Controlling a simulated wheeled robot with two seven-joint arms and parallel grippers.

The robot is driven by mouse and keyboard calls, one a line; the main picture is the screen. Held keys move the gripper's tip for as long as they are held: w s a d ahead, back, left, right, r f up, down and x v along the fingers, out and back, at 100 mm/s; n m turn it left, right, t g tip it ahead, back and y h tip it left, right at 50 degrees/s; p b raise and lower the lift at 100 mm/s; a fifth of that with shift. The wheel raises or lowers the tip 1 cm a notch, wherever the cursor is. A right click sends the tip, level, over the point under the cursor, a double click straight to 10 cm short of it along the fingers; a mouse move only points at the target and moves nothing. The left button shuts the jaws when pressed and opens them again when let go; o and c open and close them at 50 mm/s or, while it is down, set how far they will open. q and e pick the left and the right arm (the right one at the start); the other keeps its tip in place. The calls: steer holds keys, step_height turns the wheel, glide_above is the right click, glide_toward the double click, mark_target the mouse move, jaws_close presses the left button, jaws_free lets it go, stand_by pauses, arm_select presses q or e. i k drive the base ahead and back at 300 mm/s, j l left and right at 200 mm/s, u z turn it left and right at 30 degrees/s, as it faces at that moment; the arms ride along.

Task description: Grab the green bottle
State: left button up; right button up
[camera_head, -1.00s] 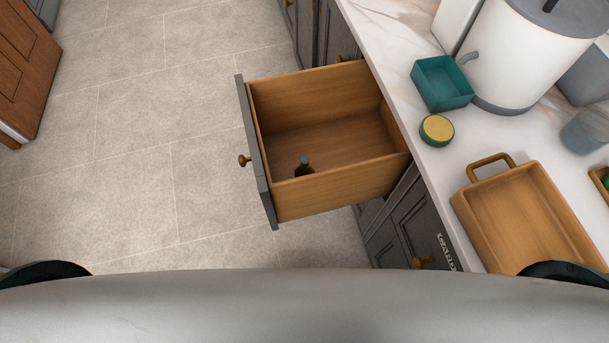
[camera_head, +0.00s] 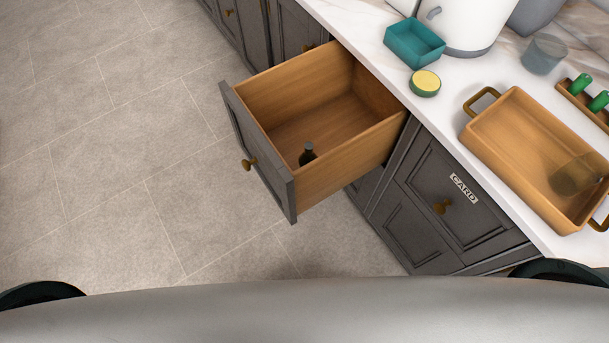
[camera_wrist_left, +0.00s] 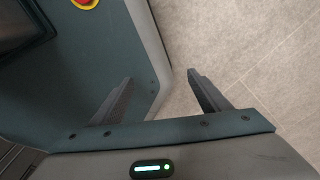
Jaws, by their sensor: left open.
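A small dark green bottle (camera_head: 307,154) stands inside the open wooden drawer (camera_head: 345,165), near the drawer's front corner. Only its neck and upper part show; the near side wall hides its lower part. My left gripper (camera_wrist_left: 160,95) shows in the left wrist view with its two dark fingers wide apart and nothing between them. It is over the floor beside my own body, away from the drawer. Neither gripper shows in the head view, and my right gripper is in no view.
A marble counter (camera_head: 440,125) holds a teal box (camera_head: 415,42), a round yellow-topped tin (camera_head: 425,83), a wooden tray (camera_head: 520,150), a white canister (camera_head: 465,22) and a grey cup (camera_head: 543,54). A cabinet (camera_head: 450,210) labelled CARD is beside the drawer. Floor at left is clear.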

mark_target(308, 155)
steer(key=k+j+z, duration=0.25)
steer(key=j, duration=0.15)
steer(key=k+j+z, duration=0.1)
steer(key=j+z, duration=0.2)
steer(key=j, duration=0.15)
steer(key=k+j+z, duration=0.25)
steer(key=j, duration=0.1)
